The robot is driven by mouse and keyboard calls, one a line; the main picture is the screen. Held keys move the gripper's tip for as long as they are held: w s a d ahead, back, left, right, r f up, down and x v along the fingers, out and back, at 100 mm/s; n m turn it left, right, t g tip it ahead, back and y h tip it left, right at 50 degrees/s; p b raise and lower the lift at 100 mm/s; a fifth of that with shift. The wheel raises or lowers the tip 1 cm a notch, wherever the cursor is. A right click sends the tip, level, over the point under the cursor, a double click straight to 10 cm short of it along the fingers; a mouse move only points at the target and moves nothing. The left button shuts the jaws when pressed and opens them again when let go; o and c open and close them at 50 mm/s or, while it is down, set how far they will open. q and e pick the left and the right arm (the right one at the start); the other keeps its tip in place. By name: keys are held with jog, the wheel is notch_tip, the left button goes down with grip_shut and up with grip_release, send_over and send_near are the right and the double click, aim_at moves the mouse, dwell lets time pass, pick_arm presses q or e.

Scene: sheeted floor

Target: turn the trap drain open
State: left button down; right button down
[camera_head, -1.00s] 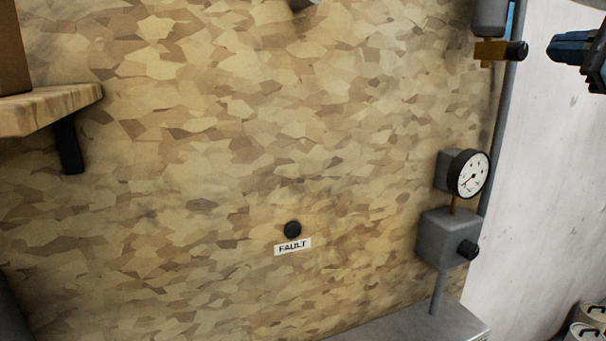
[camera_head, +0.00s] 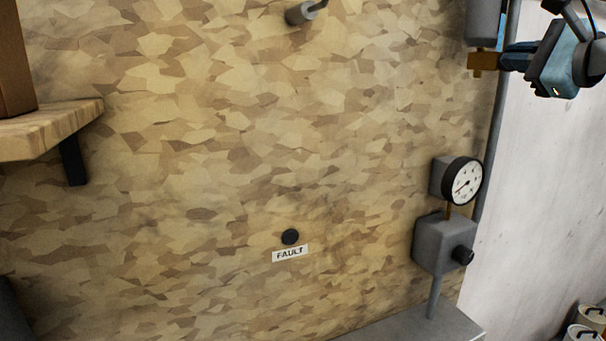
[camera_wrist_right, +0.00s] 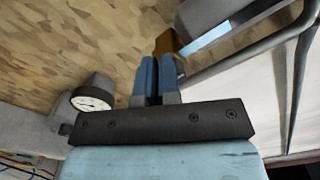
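The trap drain is a brass fitting (camera_head: 483,63) under a grey cylindrical trap at the top right of the head view. Its black knob is hidden now behind my right gripper (camera_head: 508,56), whose blue fingers reach it from the right. In the right wrist view the two blue fingers (camera_wrist_right: 157,80) point at the brass fitting (camera_wrist_right: 167,42), with a narrow dark gap between them. Whether they grip the knob cannot be told. My left gripper is not in view.
A pressure gauge (camera_head: 462,182) and a grey box (camera_head: 436,243) with a black knob stand below the drain. A grey pipe (camera_head: 491,150) runs down beside them. A wooden shelf (camera_head: 50,128) is at the left. A black button above a FAULT label (camera_head: 290,253) is on the wall.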

jog(key=shift+w+d+r, duration=0.1)
jog(key=shift+w+r, duration=0.05)
dwell(0.6)
jog(key=shift+w+d+r, duration=0.15)
jog(key=shift+d+r, duration=0.25)
jog(key=shift+r, duration=0.4)
jog(key=shift+d+r, duration=0.1)
jog(key=shift+r, duration=0.05)
dwell(0.3)
jog(key=shift+r, duration=0.25)
jog(key=b+v, duration=0.2)
jog(key=v, duration=0.3)
jog(key=shift+f, duration=0.15)
dwell(0.4)
